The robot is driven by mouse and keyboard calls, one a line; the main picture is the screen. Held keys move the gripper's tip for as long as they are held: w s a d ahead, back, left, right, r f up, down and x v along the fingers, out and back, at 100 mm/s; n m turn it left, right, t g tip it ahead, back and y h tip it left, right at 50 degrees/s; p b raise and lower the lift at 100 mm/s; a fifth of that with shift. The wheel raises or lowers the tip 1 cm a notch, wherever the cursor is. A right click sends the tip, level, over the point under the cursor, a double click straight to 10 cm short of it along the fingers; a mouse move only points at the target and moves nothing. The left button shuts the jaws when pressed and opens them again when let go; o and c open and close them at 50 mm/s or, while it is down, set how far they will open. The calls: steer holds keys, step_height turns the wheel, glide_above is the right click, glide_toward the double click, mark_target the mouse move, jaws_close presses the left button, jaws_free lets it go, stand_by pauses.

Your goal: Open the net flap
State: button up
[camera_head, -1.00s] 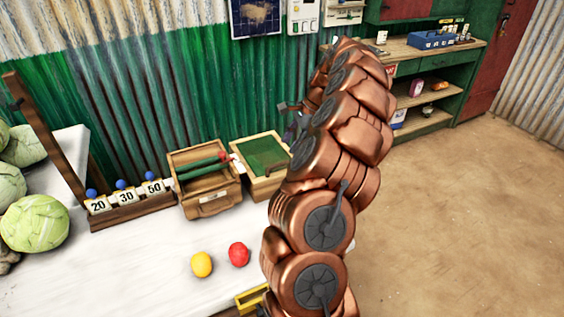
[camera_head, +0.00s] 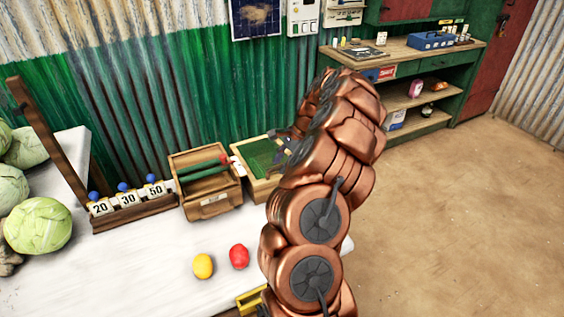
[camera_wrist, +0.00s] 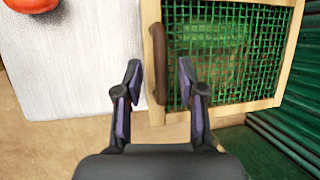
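The net flap (camera_wrist: 238,60) is a green mesh in a pale wooden frame. In the wrist view it lies flat across the upper right, with a brown curved handle (camera_wrist: 158,62) along its left side. It also shows in the head view as the green-topped wooden box (camera_head: 262,156) at the table's right end, partly hidden by my arm. My gripper (camera_wrist: 158,78) is open and empty. Its fingertips appear on either side of the handle's lower part in the picture; I cannot tell whether they touch it.
A wooden box (camera_head: 207,205) with a green-and-red rod stands left of the flap. A yellow ball (camera_head: 202,266) and a red ball (camera_head: 239,256) lie on the white table (camera_head: 140,275). Number blocks and cabbages are further left. The corrugated wall (camera_head: 150,110) is close behind.

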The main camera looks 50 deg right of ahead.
steer(key=shift+c, duration=0.2)
jaws_close()
steer(key=shift+r, duration=0.1)
stand_by(0.4)
